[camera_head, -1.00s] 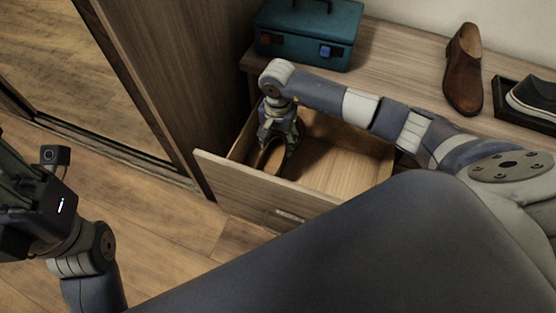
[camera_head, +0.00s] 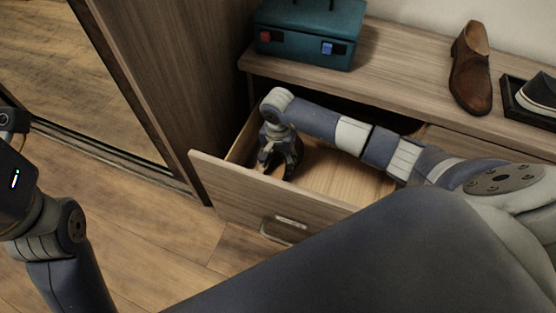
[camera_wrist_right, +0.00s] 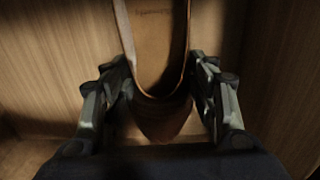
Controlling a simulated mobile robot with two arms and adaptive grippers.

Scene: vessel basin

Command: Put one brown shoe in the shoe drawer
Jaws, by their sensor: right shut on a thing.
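A brown shoe (camera_wrist_right: 157,50) stands between the fingers of my right gripper (camera_wrist_right: 160,108) in the right wrist view, its opening and pale insole facing the camera. In the head view my right gripper (camera_head: 277,165) reaches down inside the open shoe drawer (camera_head: 238,185), near its left end. It is shut on the shoe, which the gripper and drawer front mostly hide there. A second brown shoe (camera_head: 470,75) rests on the cabinet top. My left gripper's dark body (camera_head: 12,185) is cut off at the left edge, its fingers out of frame.
A teal toolbox (camera_head: 308,35) sits on the cabinet top (camera_head: 395,70) behind the drawer. A tall wooden panel (camera_head: 165,90) stands left of the drawer. The drawer's right part looks empty.

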